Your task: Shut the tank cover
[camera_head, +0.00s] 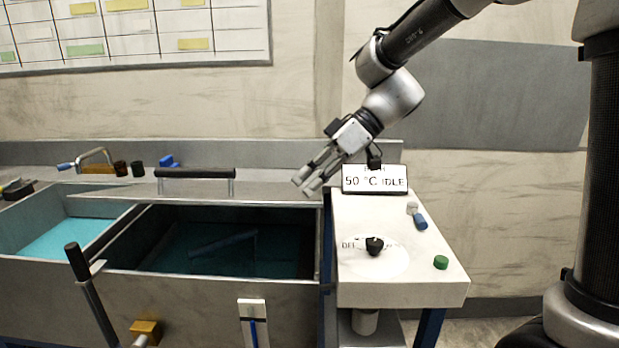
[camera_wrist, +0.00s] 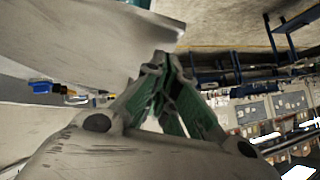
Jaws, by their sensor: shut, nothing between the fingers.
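The tank (camera_head: 215,290) is a grey metal trough with its right compartment open, showing dark teal liquid inside. The tank cover (camera_head: 275,191) is a grey plate along the back edge, with a black bar handle (camera_head: 195,173) on two posts. The opening in front of it is uncovered. My gripper (camera_head: 307,187) hangs above the tank's back right corner, right of the handle and apart from it. It points down and left. In the wrist view its fingers (camera_wrist: 165,75) meet at the tips with nothing between them. Contact with the cover's right end cannot be told.
A white side bench (camera_head: 435,290) right of the tank carries a black dial knob (camera_head: 375,245), a green cap (camera_head: 440,262) and a "50 °C IDLE" sign (camera_head: 375,179). A black-gripped lever (camera_head: 77,262) rises at the tank's front left. A clamp (camera_head: 97,163) lies on the back ledge.

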